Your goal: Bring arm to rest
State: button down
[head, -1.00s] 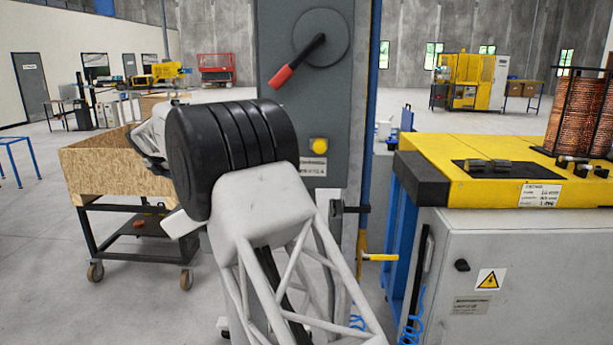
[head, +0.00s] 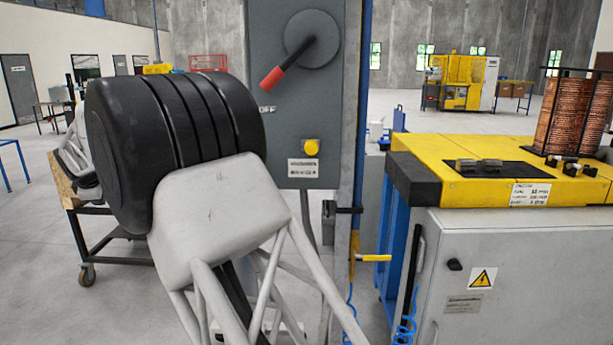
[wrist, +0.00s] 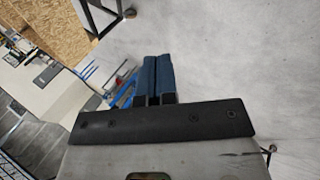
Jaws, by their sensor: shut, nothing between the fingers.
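My gripper (wrist: 152,82) shows in the wrist view with its two dark blue fingers side by side and touching. Nothing is between them. The gripper itself cannot be made out there, as the arm covers that area.
A grey electrical cabinet (head: 268,150) with a red-handled lever (head: 288,66) stands just behind my arm. A yellow-topped bench (head: 480,150) with a copper coil (head: 572,115) is at the right. A wooden cart (head: 66,185) is partly hidden at the left. Grey floor is open beyond.

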jog(key=s+d+r+m+g, duration=0.1)
jog(key=s+d+m, duration=0.4)
jog(key=d, duration=1.3)
jog(key=s+d+m+g+h, duration=0.1)
jog(key=s+d+m, duration=0.35)
jog(key=d, duration=1.35)
jog(key=s+d+r+m+g, duration=0.1)
jog(key=s+d+m, duration=0.45)
jog(key=d, duration=1.15)
jog(key=s+d+f+m+h, duration=0.1)
jog(key=s+d+m, duration=0.3)
jog(key=s+d, duration=1)
jog(key=s+d+f+m+h, duration=0.1)
jog(key=s+d+f+m, duration=0.2)
jog(key=s+d, duration=1.1)
jog(key=s+f, duration=0.1)
jog(key=s, duration=0.2)
jog(key=shift+s+d+m, duration=0.25)
jog(key=shift+s+m, duration=0.05)
jog(key=shift+m, duration=0.1)
